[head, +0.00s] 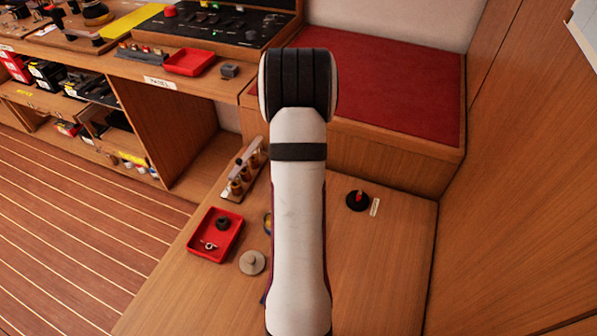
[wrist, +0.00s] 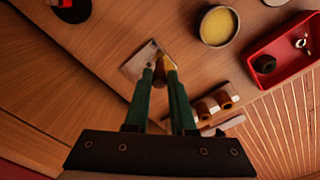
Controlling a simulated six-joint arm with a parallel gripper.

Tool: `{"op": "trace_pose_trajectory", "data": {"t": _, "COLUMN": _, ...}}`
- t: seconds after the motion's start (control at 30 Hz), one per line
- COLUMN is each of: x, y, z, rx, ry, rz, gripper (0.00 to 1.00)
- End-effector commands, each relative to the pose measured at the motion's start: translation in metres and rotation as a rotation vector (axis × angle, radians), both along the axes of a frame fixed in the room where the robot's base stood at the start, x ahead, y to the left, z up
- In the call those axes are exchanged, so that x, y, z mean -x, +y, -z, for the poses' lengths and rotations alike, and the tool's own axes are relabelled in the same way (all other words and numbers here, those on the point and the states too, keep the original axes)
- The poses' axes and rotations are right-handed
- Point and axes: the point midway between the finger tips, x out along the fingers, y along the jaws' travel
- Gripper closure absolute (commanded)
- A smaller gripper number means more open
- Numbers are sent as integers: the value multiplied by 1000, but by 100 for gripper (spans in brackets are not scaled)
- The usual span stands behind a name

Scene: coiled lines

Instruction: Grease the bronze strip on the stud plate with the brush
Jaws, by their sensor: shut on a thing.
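In the wrist view my gripper (wrist: 160,74) has its two green fingers nearly together around a small dark piece, likely the brush's handle. A yellow-orange tip (wrist: 167,62) shows just past the fingertips, likely the brush's end. Beneath the fingertips lies a pale flat plate (wrist: 138,62), likely the stud plate; its bronze strip and studs are not clear. I cannot tell whether the tip touches it. A round tin of yellow grease (wrist: 217,25) stands open to the right. In the head view my arm hides the gripper, the brush and the plate.
A red tray (head: 196,252) holds a black ring and a small metal fitting. A rack of brass cylinders (head: 243,177) stands behind it, a grey-brown disc (head: 252,262) in front. A black disc with a red knob (head: 357,201) sits right. Bare wood (head: 385,265) lies right of my arm.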

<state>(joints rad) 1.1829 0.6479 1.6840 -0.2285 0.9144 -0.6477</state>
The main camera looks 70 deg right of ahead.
Motion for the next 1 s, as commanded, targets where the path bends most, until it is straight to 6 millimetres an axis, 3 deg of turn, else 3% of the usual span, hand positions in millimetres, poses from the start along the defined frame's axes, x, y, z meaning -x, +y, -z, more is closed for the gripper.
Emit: {"op": "trace_pose_trajectory", "data": {"t": 1.0, "x": -25, "y": 0, "z": 1, "rx": 1, "ry": -1, "rz": 0, "gripper": 100}}
